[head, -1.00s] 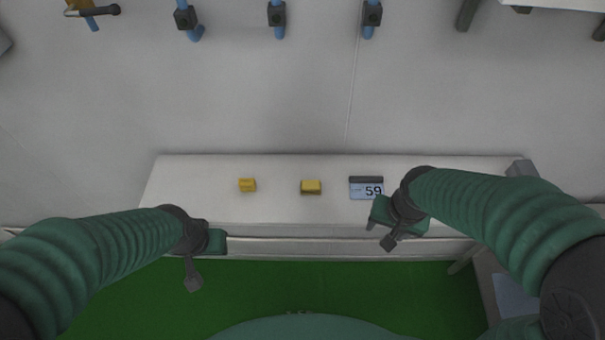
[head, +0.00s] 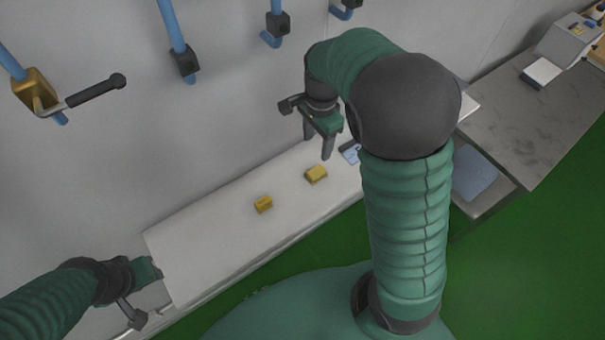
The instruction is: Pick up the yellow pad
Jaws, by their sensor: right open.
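Two small yellow pads lie on the white bench. A blue-grey display (head: 350,152) beside the right-hand pad is partly hidden by my right arm.
Blue pipes with valves (head: 184,62) run on the wall behind, with a yellow valve and black lever (head: 36,92) at left. A grey table (head: 530,110) stands at right.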

